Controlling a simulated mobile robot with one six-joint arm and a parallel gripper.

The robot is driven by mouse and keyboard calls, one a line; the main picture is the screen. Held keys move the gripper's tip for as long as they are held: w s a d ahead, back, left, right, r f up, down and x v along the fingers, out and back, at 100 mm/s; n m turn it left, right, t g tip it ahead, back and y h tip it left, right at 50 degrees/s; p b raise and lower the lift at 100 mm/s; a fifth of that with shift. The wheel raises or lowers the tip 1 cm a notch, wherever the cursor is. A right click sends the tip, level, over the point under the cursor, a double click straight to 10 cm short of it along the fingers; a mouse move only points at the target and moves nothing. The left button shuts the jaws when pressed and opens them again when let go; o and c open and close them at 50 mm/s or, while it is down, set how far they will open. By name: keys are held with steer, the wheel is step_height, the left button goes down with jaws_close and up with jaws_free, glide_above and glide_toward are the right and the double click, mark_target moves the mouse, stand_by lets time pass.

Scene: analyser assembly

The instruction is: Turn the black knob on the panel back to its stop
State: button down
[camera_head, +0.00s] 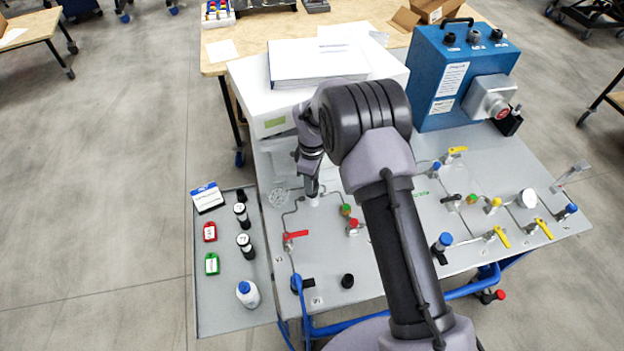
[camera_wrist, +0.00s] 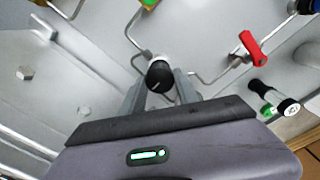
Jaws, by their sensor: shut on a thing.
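The black knob (camera_wrist: 159,77) shows in the wrist view, round and dark with a pale mark on its face and a white base on the grey panel (camera_wrist: 215,20). My gripper (camera_wrist: 160,87) has one finger on each side of the knob and is shut on it. In the head view my gripper (camera_head: 312,194) points down at the left part of the panel. There it hides the knob; only a bit of white base shows below the fingers.
A red lever (camera_head: 295,235) and a red knob (camera_head: 353,224) stand close by. Another black knob (camera_head: 347,281) is near the panel's front edge. A white box (camera_head: 272,96) with a binder stands behind. A side tray (camera_head: 228,290) holds bottles and tags.

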steer(key=c, duration=0.9)
jaws_free()
step_height(320, 180, up, 17)
steer(key=p, duration=0.3)
steer(key=shift+r+p, duration=0.2)
steer(key=shift+p, duration=0.1)
